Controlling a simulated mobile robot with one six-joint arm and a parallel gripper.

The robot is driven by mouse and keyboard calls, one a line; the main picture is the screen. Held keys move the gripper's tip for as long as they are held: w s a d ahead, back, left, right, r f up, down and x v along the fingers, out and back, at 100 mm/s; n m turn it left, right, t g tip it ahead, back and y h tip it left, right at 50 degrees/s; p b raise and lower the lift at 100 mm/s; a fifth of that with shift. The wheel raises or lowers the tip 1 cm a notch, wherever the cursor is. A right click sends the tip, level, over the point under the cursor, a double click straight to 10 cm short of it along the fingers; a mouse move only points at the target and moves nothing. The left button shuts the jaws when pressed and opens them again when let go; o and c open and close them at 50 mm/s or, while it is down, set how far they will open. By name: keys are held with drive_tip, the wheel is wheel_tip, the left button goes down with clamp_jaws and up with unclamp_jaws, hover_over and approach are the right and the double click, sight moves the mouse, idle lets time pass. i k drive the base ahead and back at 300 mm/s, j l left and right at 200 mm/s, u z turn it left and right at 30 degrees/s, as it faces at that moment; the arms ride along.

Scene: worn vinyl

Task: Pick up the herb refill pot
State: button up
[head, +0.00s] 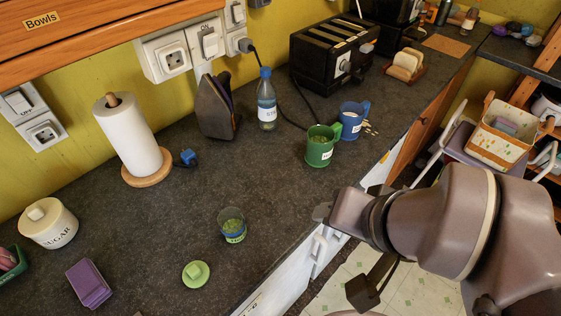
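A small clear glass pot (232,226) with green contents and a green label stands upright on the dark worktop, near its front edge. It looks like the herb refill pot, but I cannot read its label. A round light-green lid (195,274) with a raised square knob lies apart from it, nearer me. A green mug (320,146) with green contents and a white label stands further back. My gripper (323,212) is at the worktop's front edge, to the right of the glass pot and apart from it. Its fingers are seen too edge-on to tell their opening.
A blue mug (351,122) stands beside the green mug. A bottle (267,101), black toaster (331,54) and paper-towel roll (130,136) stand further back. A sugar jar (48,223) and purple block (88,284) are at left. The worktop around the glass pot is clear.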

sight(321, 139)
drive_tip(key=i+l+u, duration=0.15)
drive_tip(key=u, duration=0.25)
drive_tip(key=i+l+u, duration=0.15)
drive_tip(key=l+u, duration=0.15)
drive_tip(key=u, duration=0.15)
